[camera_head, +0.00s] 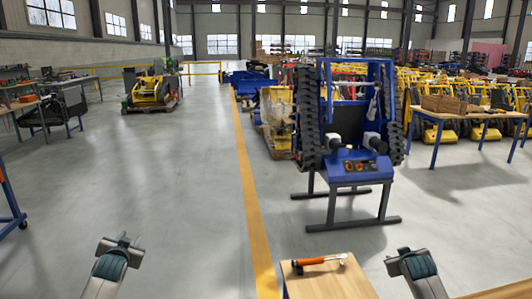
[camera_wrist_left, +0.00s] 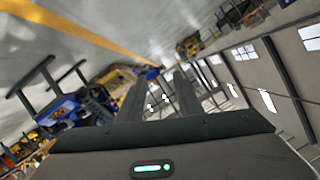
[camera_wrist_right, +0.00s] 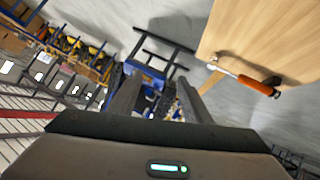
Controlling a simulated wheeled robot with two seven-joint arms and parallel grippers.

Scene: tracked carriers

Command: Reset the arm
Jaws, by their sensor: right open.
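My left gripper (camera_head: 122,241) is at the lower left in the head view, held over bare floor. In the left wrist view its two dark fingers (camera_wrist_left: 160,95) stand apart with nothing between them. My right gripper (camera_head: 405,253) is at the lower right in the head view, beside the wooden tabletop. In the right wrist view its fingers (camera_wrist_right: 160,95) are apart and empty. A hammer with an orange handle (camera_head: 318,261) lies on the tabletop (camera_head: 325,283), clear of both grippers. It also shows in the right wrist view (camera_wrist_right: 255,84).
A blue tracked carrier (camera_head: 355,167) stands on a dark frame (camera_head: 350,224) beyond the tabletop. A yellow floor line (camera_head: 247,180) runs along the hall. A workbench with boxes (camera_head: 455,115) is at right, benches at left.

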